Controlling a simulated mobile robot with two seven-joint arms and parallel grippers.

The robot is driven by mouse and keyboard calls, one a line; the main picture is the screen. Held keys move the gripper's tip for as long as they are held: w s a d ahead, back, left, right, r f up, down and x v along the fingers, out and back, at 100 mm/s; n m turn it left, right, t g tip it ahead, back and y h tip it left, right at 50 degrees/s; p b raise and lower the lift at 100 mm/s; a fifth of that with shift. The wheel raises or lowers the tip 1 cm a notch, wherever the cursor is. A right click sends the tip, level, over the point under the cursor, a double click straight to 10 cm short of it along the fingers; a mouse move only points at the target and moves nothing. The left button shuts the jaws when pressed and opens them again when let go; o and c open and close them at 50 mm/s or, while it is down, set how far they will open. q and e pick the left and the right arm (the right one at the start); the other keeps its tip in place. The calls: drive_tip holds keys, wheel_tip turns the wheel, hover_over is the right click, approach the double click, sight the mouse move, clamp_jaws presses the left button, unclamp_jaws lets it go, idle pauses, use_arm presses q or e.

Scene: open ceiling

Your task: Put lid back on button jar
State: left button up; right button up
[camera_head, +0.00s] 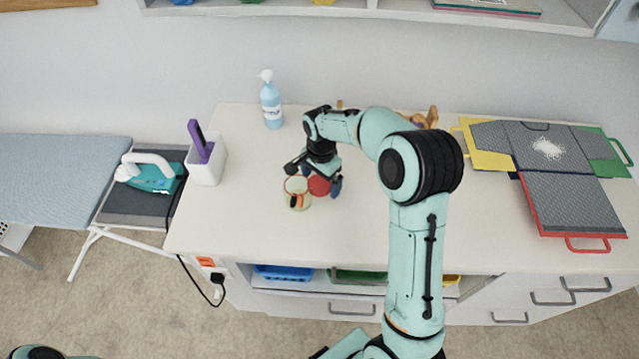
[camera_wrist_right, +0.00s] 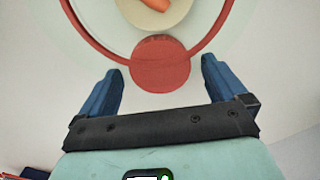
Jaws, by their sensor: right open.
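The button jar (camera_head: 297,201) stands on the white counter, a clear round jar with a red rim and a dark and orange content. The wrist view shows its red rim (camera_wrist_right: 217,42) from above, with an orange piece inside. The red round lid (camera_head: 319,185) is just right of the jar in the head view. In the wrist view the lid (camera_wrist_right: 160,66) overlaps the near edge of the rim; I cannot tell whether they touch. My right gripper (camera_head: 314,178) is open above the lid, its blue fingers (camera_wrist_right: 160,82) on either side of it and apart from it. My left gripper is out of view.
A blue pump bottle (camera_head: 271,106) stands at the back. A white holder (camera_head: 206,161) with a purple item stands at the left. A folding board (camera_head: 566,196) lies at the right. A brown object (camera_head: 418,118) is partly hidden behind my arm. The counter's front left is clear.

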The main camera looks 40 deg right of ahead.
sight(321, 183)
drive_tip(key=c, duration=1.1)
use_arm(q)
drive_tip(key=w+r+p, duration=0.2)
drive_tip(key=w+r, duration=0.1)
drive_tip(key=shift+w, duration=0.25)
use_arm(e)
wheel_tip(321, 183, up, 20)
